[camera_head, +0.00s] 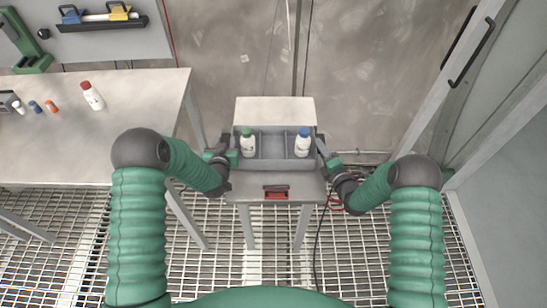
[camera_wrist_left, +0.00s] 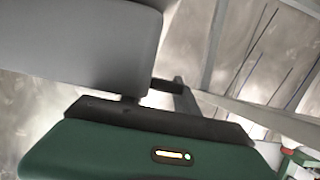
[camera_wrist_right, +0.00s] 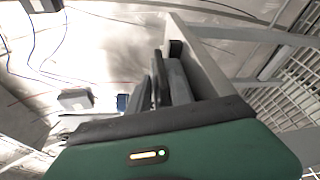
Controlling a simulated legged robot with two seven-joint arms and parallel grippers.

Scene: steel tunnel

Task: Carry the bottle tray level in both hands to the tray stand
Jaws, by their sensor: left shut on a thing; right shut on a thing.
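The grey bottle tray (camera_head: 275,146) is in the middle of the head view, looking about level. A white bottle with a green cap (camera_head: 247,143) stands in its left compartment and one with a blue cap (camera_head: 302,143) in its right; the middle one looks empty. My left gripper (camera_head: 231,158) is shut on the tray's left end, my right gripper (camera_head: 322,154) on its right end. The grey tray stand (camera_head: 243,190) is below and in front; I cannot tell whether the tray touches it. In the wrist views the fingertips are largely hidden.
A red-and-black object (camera_head: 276,192) lies on the front of the stand. A pale block-like surface (camera_head: 275,110) is just behind the tray. A workbench (camera_head: 130,115) with a red-capped bottle (camera_head: 92,96) is at left. A door with a black handle (camera_head: 471,52) is at right. The floor is grating.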

